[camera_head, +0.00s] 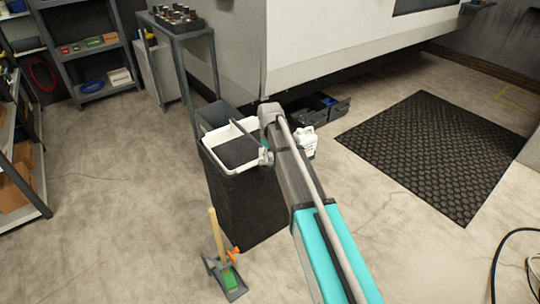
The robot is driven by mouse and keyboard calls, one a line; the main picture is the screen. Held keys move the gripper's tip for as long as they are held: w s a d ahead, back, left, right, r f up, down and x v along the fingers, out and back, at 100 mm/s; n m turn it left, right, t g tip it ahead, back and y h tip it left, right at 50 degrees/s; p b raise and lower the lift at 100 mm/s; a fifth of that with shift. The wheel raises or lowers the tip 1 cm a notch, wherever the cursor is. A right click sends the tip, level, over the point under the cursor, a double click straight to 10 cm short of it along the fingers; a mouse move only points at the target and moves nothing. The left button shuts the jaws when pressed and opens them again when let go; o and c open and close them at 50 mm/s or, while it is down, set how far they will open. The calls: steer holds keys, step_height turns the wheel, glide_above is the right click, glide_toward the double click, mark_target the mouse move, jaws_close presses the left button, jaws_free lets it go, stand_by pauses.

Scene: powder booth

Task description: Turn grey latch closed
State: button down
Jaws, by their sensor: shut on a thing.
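My arm reaches from the lower right to the black bin. Its end is small and partly hidden by the arm. My gripper (265,156) is beside the right side of the bin's white rim, and its fingers do not show clearly. A thin dark grey bar (243,132) slants over the bin, and its lower end meets my gripper, which is shut on it. I cannot tell whether this bar is the grey latch. No other grey latch can be made out.
The black bin (246,205) has a white rim (211,146). A white jug (307,141) stands behind my arm. A black mat (430,150) lies right. Shelves (92,62) stand left. The left floor is clear.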

steer(key=m, duration=1.3)
steer(key=shift+m, duration=0.4)
steer(key=shift+c, duration=1.3)
jaws_free()
steer(key=shift+n, duration=0.4)
